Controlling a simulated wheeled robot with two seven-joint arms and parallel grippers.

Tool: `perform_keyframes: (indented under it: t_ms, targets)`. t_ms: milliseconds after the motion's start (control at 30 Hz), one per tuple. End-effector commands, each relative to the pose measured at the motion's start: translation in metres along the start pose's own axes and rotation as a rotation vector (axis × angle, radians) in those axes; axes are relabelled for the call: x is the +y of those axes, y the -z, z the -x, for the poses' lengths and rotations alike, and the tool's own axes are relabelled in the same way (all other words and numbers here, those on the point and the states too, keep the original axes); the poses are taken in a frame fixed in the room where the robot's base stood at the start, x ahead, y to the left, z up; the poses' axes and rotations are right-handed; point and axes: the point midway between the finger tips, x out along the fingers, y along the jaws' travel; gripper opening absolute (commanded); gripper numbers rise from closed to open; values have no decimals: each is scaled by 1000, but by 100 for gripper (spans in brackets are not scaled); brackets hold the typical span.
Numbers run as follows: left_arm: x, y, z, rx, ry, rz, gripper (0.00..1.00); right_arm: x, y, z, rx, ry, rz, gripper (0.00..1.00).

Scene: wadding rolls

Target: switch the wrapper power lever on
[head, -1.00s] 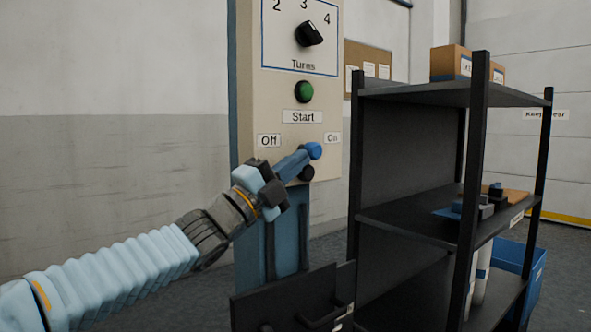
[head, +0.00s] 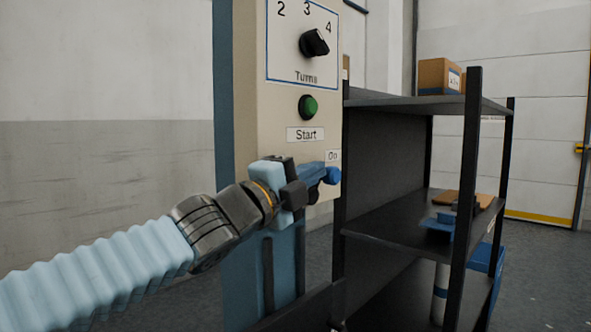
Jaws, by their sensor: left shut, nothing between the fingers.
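The control panel (head: 255,100) stands in the middle. The lever's blue ball knob (head: 333,175) is at the panel's lower right, just below the "On" label (head: 333,156). Its black pivot (head: 313,193) is below and left of the knob, and the stem is mostly hidden. The lever leans right, toward "On". My left gripper (head: 318,172) is shut and empty, reaching in from the left. Its tips are against or very close to the left side of the knob; I cannot tell if they touch. The "Off" label is hidden behind the gripper. My right gripper is not in view.
Above the lever are the green Start button (head: 308,107) and the black Turns dial (head: 314,43). A dark shelf rack (head: 385,228) stands close on the right, holding a cardboard box (head: 438,76) on top. Open floor lies beyond it.

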Motion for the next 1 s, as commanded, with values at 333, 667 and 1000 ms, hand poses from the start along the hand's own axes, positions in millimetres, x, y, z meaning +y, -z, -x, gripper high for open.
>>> perform_keyframes:
  t_ms: [333, 667, 1000]
  targets:
    - [0, 2, -1, 1, -5, 1, 0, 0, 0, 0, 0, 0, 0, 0]
    - [-2, 1, 16, -1, -4, -3, 0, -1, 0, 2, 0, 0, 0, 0]
    - [-2, 1, 92, -1, -3, -2, 0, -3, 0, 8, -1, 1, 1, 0]
